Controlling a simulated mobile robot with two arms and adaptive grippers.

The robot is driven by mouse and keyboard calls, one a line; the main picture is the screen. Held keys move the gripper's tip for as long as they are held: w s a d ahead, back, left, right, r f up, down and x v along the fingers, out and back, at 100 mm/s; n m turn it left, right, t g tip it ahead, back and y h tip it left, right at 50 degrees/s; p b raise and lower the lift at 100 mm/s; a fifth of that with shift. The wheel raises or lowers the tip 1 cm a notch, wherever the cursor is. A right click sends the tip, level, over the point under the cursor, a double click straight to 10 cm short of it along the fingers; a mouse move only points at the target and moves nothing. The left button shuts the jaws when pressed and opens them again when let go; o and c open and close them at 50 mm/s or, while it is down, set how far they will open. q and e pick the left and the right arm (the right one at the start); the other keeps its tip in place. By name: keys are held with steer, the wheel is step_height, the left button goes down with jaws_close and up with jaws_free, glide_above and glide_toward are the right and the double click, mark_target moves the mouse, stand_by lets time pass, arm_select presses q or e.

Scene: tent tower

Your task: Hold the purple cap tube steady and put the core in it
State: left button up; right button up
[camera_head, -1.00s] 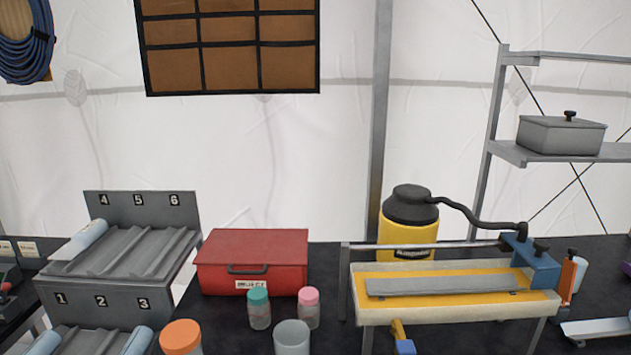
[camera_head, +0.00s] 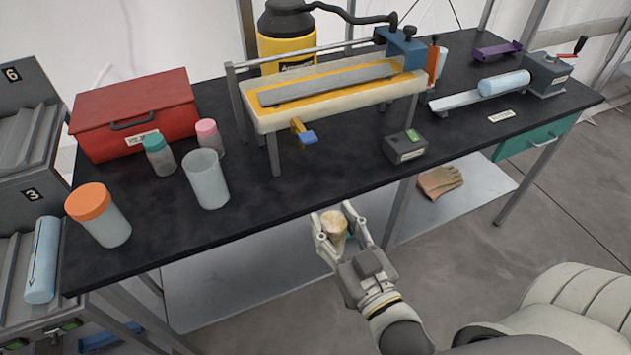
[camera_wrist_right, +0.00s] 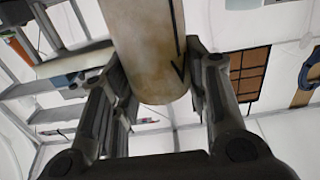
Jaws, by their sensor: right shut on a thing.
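My right gripper (camera_head: 341,235) is shut on a tan core (camera_head: 333,227), held in front of the bench's front edge. In the right wrist view the core (camera_wrist_right: 148,50) is a pale brown cylinder with a dark arrow line, between the fingers (camera_wrist_right: 160,90). An open, clear, empty-looking tube (camera_head: 206,182) stands upright on the bench, left of the gripper and apart from it. No tube with a purple cap shows. My left gripper is not in view.
An orange-capped jar (camera_head: 100,216), teal-capped jar (camera_head: 160,158) and pink-capped jar (camera_head: 210,139) stand near the open tube. A red case (camera_head: 140,105) and yellow-topped tray (camera_head: 330,92) stand behind. A grey box (camera_head: 405,148) sits right. The bench front (camera_head: 290,195) is bare.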

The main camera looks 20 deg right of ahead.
steer(key=w+a+r+n+g+y, duration=0.1)
steer(key=w+a+r+n+y, duration=0.3)
steer(key=w+a+r, duration=0.7)
steer(key=w+a+r+n+g+y, duration=0.15)
steer(key=w+a+r+y, duration=0.5)
steer(key=w, duration=0.75)
steer(key=shift+w+a+f+n+h, duration=0.15)
steer(key=shift+f+h, duration=0.1)
steer(key=shift+f, duration=0.35)
steer(key=shift+s+a+f+h, duration=0.1)
steer(key=shift+a+f+h, duration=0.15)
steer(key=shift+f, duration=0.3)
steer(key=shift+w+a+f+n+h, duration=0.1)
steer(key=shift+f+h, duration=0.15)
steer(key=shift+f, duration=0.35)
